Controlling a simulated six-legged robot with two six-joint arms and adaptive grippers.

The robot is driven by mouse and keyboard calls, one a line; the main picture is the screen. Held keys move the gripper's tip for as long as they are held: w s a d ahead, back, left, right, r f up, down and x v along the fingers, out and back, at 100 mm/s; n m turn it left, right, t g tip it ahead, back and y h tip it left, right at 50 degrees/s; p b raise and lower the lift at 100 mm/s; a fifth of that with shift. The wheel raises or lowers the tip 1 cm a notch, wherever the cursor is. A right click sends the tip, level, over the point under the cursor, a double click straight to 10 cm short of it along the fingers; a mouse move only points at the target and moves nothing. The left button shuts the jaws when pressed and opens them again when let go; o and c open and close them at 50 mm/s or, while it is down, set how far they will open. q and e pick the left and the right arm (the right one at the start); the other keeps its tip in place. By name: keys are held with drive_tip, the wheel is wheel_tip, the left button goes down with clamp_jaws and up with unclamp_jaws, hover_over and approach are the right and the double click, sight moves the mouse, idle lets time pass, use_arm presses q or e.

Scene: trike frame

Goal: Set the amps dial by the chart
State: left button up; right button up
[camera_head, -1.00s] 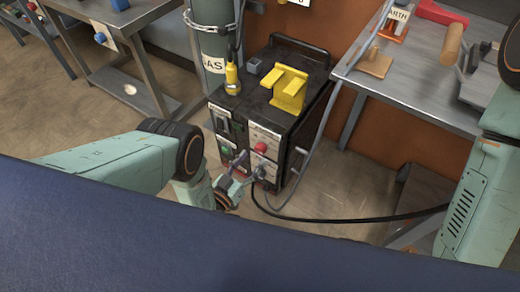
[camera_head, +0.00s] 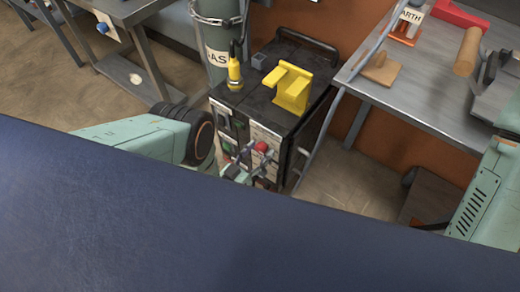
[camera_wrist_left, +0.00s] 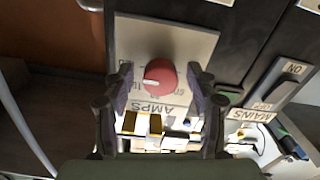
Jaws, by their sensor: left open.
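The red amps dial (camera_wrist_left: 160,76) sits on a pale plate (camera_wrist_left: 190,42) marked AMPS, shown upside down in the left wrist view. A white mark shows on the dial's left side. The dial also shows as a red knob in the head view (camera_head: 262,146) on the front of the black welding machine (camera_head: 272,112). My left gripper (camera_wrist_left: 162,84) is open, with one finger on each side of the dial; I cannot tell whether they touch it. In the head view it (camera_head: 250,156) is at the machine's front. No chart can be made out. My right gripper is not in view.
A yellow bracket (camera_head: 290,88) and a yellow torch-like piece (camera_head: 235,74) sit on the machine. A MAINS switch (camera_wrist_left: 285,80) is beside the dial. A gas cylinder (camera_head: 218,40) stands behind. A metal bench (camera_head: 410,95) is at right. The dark blue surface fills the front.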

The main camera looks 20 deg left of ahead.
use_arm(q)
drive_tip(key=shift+s+r, duration=0.1)
drive_tip(key=shift+c, duration=0.6)
drive_tip(key=c, duration=1)
drive_tip(key=shift+c, duration=0.2)
